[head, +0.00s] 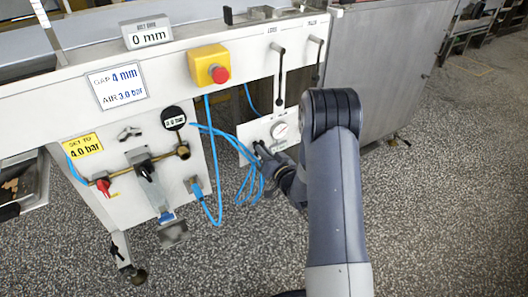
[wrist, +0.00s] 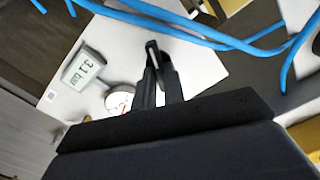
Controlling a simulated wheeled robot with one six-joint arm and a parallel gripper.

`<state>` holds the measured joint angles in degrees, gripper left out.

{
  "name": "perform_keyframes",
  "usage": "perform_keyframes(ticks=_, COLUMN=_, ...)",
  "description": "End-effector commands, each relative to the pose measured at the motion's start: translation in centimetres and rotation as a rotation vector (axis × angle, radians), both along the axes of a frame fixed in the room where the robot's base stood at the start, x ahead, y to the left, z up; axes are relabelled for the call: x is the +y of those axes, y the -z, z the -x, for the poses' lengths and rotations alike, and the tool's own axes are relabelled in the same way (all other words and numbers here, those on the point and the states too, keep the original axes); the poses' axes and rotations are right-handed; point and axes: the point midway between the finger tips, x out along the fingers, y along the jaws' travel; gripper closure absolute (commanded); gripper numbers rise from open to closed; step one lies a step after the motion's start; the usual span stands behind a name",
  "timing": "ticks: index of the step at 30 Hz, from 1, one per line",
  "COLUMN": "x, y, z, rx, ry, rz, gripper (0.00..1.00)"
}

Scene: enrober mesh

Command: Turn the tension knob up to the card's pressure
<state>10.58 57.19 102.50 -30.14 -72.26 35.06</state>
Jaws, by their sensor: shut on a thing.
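My gripper (head: 262,154) is at the small white panel (head: 252,131) below the two levers in the head view. In the wrist view my gripper (wrist: 160,60) is shut on the tension knob, which the dark fingers almost wholly hide. A round dial (head: 280,130) with a red mark is beside the fingers and also shows, partly covered, in the wrist view (wrist: 117,101). A digital readout (wrist: 84,68) there is tilted and seems to read 3.1 bar. A white card (head: 117,86) says GAP 4 mm, AIR 3.0 bar.
Blue hoses (head: 245,165) loop close to my gripper and cross the wrist view (wrist: 205,32). A black round gauge (head: 174,118), a red-handled valve (head: 104,187) and a red stop button (head: 219,74) are on the left. Open speckled floor (head: 440,190) lies right.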

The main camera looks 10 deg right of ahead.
Motion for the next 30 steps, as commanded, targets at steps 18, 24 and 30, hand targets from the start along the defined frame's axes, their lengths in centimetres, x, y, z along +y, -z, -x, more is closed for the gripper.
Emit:
perform_keyframes(ticks=18, x=0.05, y=-0.02, z=-0.01, rx=-0.032, ry=0.0, rz=0.1, gripper=0.84)
perform_keyframes(ticks=24, x=0.05, y=-0.02, z=-0.01, rx=-0.032, ry=0.0, rz=0.099, gripper=0.68)
perform_keyframes(ticks=30, x=0.05, y=-0.02, z=0.0, rx=-0.032, ry=0.0, rz=0.099, gripper=0.67)
